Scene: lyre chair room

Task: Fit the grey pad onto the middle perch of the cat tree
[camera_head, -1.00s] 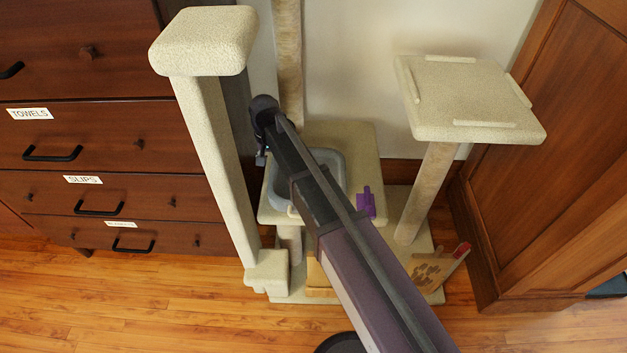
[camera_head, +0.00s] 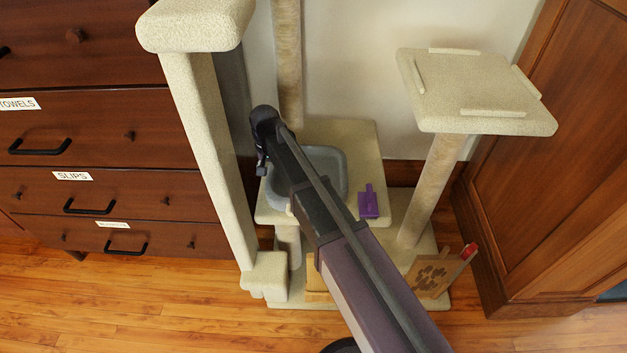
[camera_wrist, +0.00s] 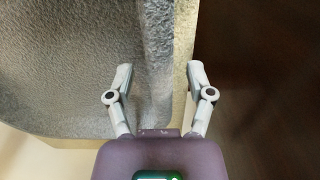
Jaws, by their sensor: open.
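The grey pad (camera_head: 331,163) is a shallow, fuzzy piece with a raised rim, lying on a low beige platform (camera_head: 362,147) of the cat tree. My arm hides part of it. In the wrist view the pad (camera_wrist: 75,65) fills the left side. My gripper (camera_wrist: 157,78) is open, with its fingers apart on either side of the pad's rim and the beige platform edge (camera_wrist: 185,50). I cannot tell whether they touch. In the head view my gripper (camera_head: 261,166) is small and dark at the pad's left edge. A square beige perch (camera_head: 470,88) with low rails stands higher, at right.
A thick post with a beige top (camera_head: 195,22) rises close left of my arm. A purple object (camera_head: 368,203) lies on the low platform. A wooden paw-print piece (camera_head: 432,275) stands at the base. Dark drawers (camera_head: 95,125) stand left and a wooden cabinet (camera_head: 550,150) right.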

